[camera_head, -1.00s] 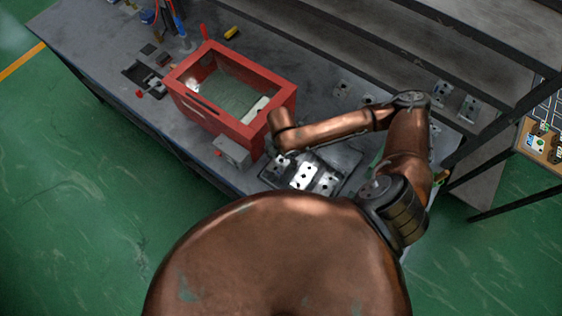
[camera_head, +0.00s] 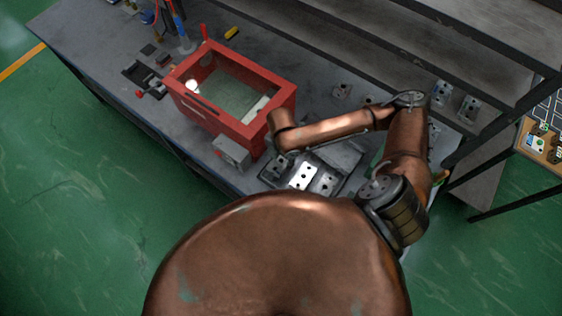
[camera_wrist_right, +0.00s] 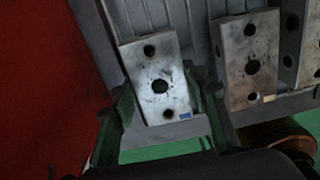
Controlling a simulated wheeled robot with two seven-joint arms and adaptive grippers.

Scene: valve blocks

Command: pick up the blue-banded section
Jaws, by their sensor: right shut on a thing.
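The blue-banded section (camera_wrist_right: 157,82) is a pale, worn metal block with three dark holes and a small blue mark at its lower right corner. In the right wrist view it stands slightly tilted between the green fingers of my right gripper (camera_wrist_right: 163,108), which is shut on it. In the head view my right gripper (camera_head: 281,146) is mostly hidden by its own wrist, close above the row of metal blocks. I cannot tell how far the block is off its support. My left gripper is not in view.
Similar blocks (camera_wrist_right: 248,60) stand close to the right in the wrist view. In the head view an open red box (camera_head: 228,127) stands just left of my right wrist on the grey bench (camera_head: 95,45). Shelves (camera_head: 440,60) run along the back.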

